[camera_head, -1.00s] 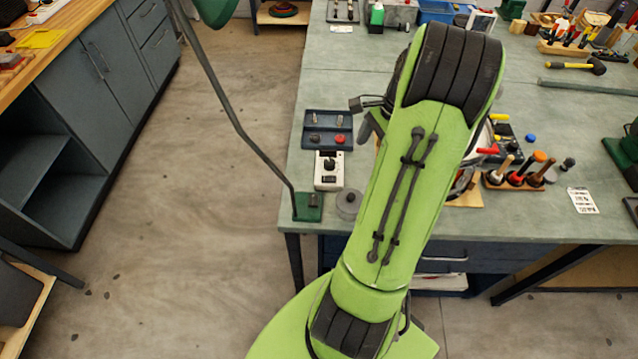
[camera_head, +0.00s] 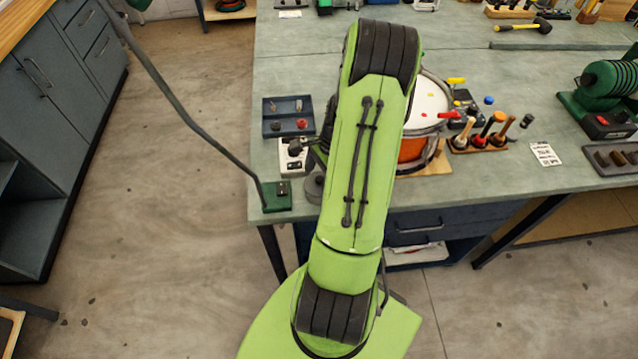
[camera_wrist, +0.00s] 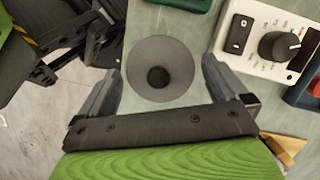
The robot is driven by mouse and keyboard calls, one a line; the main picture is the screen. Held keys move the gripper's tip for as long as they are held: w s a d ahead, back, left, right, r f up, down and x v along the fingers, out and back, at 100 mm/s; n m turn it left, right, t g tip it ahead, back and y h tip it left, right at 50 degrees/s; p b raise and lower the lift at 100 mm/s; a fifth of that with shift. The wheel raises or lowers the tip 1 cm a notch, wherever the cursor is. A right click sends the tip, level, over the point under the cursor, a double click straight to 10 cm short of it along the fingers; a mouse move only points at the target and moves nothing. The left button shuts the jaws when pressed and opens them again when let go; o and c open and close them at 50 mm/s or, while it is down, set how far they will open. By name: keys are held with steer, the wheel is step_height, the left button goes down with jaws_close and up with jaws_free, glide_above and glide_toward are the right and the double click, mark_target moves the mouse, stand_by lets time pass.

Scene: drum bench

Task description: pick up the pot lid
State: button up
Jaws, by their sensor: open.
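The pot lid is a flat grey disc with a round black knob (camera_wrist: 159,76). In the wrist view it lies on the green bench top, between and beyond the two fingers of my gripper (camera_wrist: 161,72). The fingers are apart with nothing held between them. I cannot tell how high they are above the bench. In the head view the lid (camera_head: 313,189) is near the bench's front left corner, partly covered by my arm. My gripper is hidden behind my arm there.
A white box with a black dial (camera_head: 293,157) stands close behind the lid, before a dark tray (camera_head: 288,117). The green lamp foot (camera_head: 276,196) is just left of the lid. A drum (camera_head: 428,105) and a tool rack (camera_head: 480,144) stand to the right.

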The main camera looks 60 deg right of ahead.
steer(key=c, duration=0.8)
steer(key=shift+r, duration=0.1)
